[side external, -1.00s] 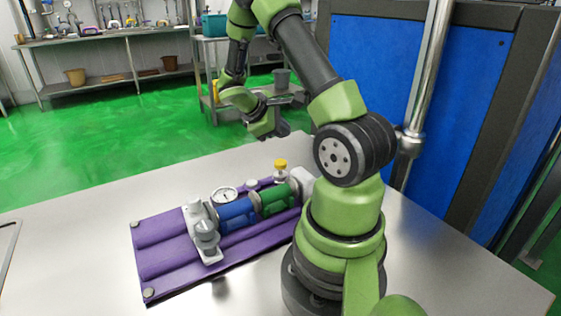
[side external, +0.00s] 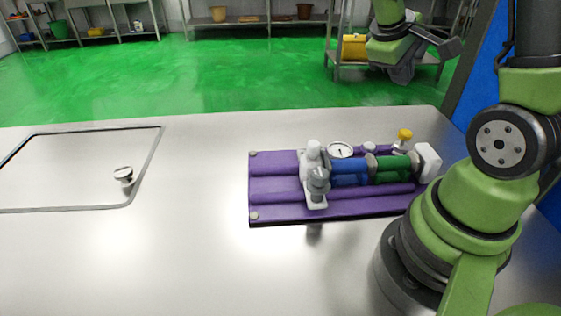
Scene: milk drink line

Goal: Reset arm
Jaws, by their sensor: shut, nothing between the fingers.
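My gripper (side external: 405,70) is dark grey on a green wrist and hangs high at the upper right, apart from everything on the table. It is shut and empty; its fingertips are small and hard to make out. Below it, a pipe assembly lies on a purple ribbed mat (side external: 280,204). The assembly has a grey-white valve fitting (side external: 314,172) at its left end, a blue section (side external: 350,172), a green section (side external: 394,169) and a white end block (side external: 428,163). A round dial gauge (side external: 340,150) and a yellow-capped fitting (side external: 404,136) stand up from it.
The steel table (side external: 190,250) is bare around the mat. A framed inset panel (side external: 70,168) with a small round knob (side external: 123,173) is at the left. Shelving with a yellow container (side external: 354,47) stands behind the table. A blue panel (side external: 478,75) is at the right.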

